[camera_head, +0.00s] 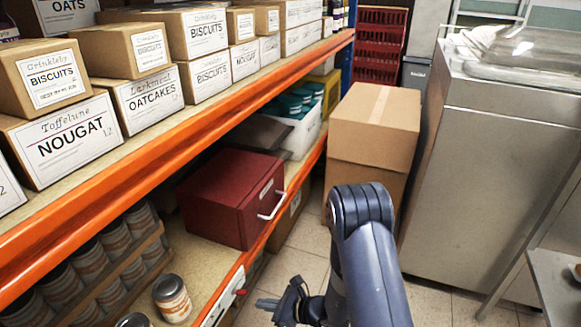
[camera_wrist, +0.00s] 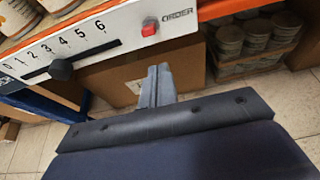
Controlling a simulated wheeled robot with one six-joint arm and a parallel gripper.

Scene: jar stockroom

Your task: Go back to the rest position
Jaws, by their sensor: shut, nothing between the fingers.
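My gripper (camera_head: 270,303) shows at the bottom of the head view, in the aisle just right of the orange shelf front. In the wrist view its two grey fingers (camera_wrist: 156,82) are together with nothing between them. They point toward a cardboard box below a white panel (camera_wrist: 130,22). The fingers look apart from the panel. My arm stands bent over the aisle floor.
The white panel has a numbered scale, a black slider knob (camera_wrist: 61,69) and a red button (camera_wrist: 149,27). Shelves (camera_head: 130,165) with boxes and jars line the left. A dark red drawer box (camera_head: 215,195), a carton (camera_head: 372,125) and a steel cabinet (camera_head: 480,160) bound the aisle.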

